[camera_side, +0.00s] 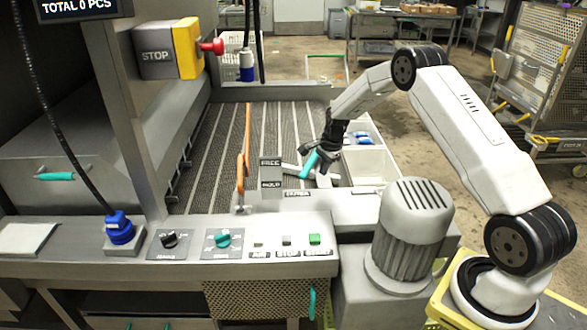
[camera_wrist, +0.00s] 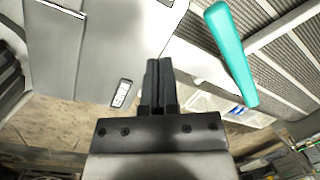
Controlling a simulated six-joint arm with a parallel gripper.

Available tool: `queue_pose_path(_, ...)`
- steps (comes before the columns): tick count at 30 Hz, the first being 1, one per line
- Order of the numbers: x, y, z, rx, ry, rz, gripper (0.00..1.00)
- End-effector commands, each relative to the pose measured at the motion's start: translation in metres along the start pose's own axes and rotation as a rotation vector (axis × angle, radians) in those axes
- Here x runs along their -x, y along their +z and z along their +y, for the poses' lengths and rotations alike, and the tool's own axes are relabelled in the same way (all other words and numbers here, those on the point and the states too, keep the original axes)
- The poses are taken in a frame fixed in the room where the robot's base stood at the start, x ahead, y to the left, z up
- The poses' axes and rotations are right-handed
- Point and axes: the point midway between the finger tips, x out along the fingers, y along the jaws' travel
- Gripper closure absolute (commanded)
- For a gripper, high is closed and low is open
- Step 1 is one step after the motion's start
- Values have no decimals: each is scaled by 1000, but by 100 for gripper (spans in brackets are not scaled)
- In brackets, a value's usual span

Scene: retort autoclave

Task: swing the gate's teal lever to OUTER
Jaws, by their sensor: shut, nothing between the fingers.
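The gate's teal lever (camera_side: 309,164) stands tilted beside the grey post with the FREE and HOLD plates (camera_side: 271,172), at the right edge of the ribbed conveyor bed. In the wrist view the teal lever (camera_wrist: 232,52) lies to the right of my fingers, with a visible space between them in the picture. My gripper (camera_wrist: 159,65) is shut and empty, its two dark fingers together. In the side view my gripper (camera_side: 328,152) is close to the lever on its right; its fingertips are hard to make out there. A small label (camera_wrist: 121,93) is too small to read.
The ribbed bed (camera_side: 220,130) lies left of the lever, with an upright orange bar (camera_side: 246,145) near it. White bins (camera_side: 368,165) with blue items stand to the right. The control panel (camera_side: 190,262) and a grey ribbed motor housing (camera_side: 410,235) are in front.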

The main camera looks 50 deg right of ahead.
Motion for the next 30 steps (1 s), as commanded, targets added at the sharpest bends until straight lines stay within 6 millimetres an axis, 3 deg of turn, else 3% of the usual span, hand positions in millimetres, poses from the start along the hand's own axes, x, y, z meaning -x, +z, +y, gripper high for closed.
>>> queue_pose_path(9, 7, -17, 22, -352, -91, -232, 100)
queue_pose_path(21, 27, -52, 35, -798, -267, -467, 100)
queue_pose_path(30, 37, -73, 39, -977, -355, -542, 100)
